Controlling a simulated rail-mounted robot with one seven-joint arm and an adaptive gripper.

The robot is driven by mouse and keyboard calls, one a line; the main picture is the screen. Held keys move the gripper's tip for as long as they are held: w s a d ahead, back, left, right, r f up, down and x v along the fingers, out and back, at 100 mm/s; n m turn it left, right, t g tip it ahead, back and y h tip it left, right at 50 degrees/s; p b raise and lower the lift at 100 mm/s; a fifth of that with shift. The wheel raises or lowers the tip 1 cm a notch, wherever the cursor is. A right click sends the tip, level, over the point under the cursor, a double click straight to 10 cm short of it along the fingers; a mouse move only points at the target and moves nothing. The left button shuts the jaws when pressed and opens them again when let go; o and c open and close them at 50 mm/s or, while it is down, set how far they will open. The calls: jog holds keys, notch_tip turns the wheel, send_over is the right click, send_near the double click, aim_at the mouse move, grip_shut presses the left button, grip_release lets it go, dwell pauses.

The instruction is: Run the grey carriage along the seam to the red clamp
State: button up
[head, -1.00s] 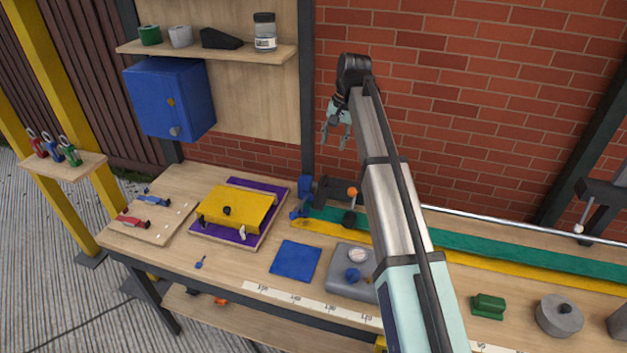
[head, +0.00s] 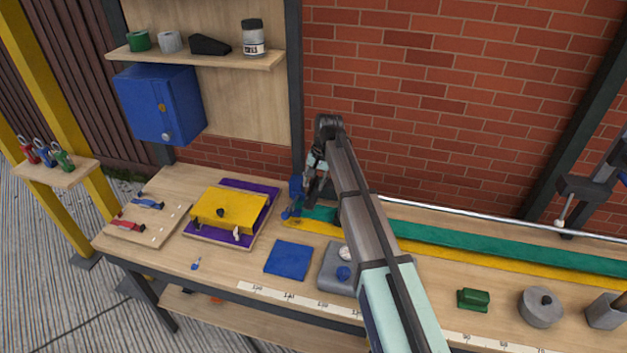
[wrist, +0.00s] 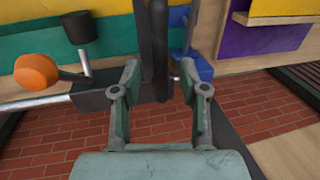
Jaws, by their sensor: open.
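The carriage is a dark grey block (wrist: 90,102) on the steel rail in the wrist view. It has an orange ball lever (wrist: 36,73), a black knob (wrist: 76,27) and a dark upright bar (wrist: 156,45). My gripper (wrist: 159,72) is open, its fingers on either side of that bar; I cannot tell whether they touch it. In the head view my gripper (head: 315,178) is down at the carriage and largely hides it. A blue clamp (head: 296,188) stands just left of it. The seam runs between the green strip (head: 480,244) and yellow strip (head: 470,262).
The rail (head: 450,213) runs right along the wall to a dark stand (head: 584,188) with a pale ball lever. A grey box (head: 333,272), blue mat (head: 289,259), green block (head: 473,299) and grey disc (head: 541,307) lie in front. My arm covers part of the strips.

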jog(key=shift+a+f, duration=0.1)
jog(key=shift+f, duration=0.4)
grip_shut()
